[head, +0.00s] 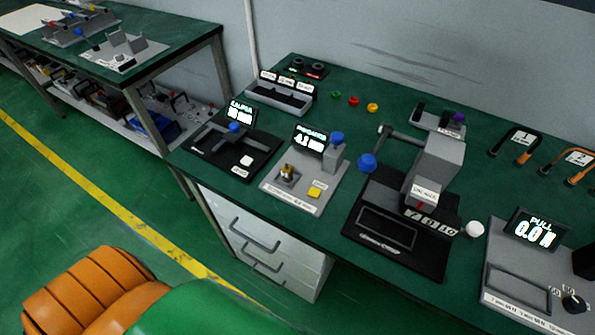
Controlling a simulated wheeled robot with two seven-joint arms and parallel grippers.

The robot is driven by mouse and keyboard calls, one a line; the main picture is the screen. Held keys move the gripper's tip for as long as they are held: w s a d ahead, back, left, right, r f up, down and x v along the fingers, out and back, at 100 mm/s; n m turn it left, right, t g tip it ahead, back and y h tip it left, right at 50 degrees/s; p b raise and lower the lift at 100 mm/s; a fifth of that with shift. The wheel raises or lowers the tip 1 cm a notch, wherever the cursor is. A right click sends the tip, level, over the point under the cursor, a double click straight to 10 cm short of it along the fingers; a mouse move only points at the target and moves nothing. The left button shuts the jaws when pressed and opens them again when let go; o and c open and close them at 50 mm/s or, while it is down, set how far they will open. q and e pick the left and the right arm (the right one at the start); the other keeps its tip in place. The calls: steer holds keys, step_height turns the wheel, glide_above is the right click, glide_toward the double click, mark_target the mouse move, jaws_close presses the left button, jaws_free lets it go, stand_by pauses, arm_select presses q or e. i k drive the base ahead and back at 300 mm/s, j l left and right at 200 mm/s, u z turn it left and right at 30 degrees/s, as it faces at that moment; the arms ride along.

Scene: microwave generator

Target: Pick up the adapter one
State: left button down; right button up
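No part is legibly labelled as an adapter. A black, curved, cable-like piece with a white tag reading 1 (523,136) and an orange end lies on the green bench top at the right. A similar piece tagged 2 (579,157) lies to its right, partly cut off by the frame edge. I cannot tell whether the piece tagged 1 is the adapter one. Neither of my grippers is in view, and nothing is seen being held.
The green bench (385,92) carries a caliper station (234,133), a station reading 4.2 (310,140), a black-based press (430,170) and a pull tester (535,230). Green, red and yellow caps (353,101) lie near the wall. A drawer unit (262,240) stands underneath.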

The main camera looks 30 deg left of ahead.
mark_target(288, 170)
steer(key=j+z, duration=0.2)
steer(key=j, duration=0.2)
steer(key=k+j+z, duration=0.2)
steer(key=j, duration=0.15)
steer(key=j+z, duration=0.2)
steer(key=j, duration=0.2)
steer(key=k+j+z, duration=0.2)
steer(key=j, duration=0.15)
steer(key=k+j+z, duration=0.2)
steer(key=j, duration=0.15)
steer(key=j+z, duration=0.2)
steer(key=j, duration=0.15)
steer(key=k, duration=0.05)
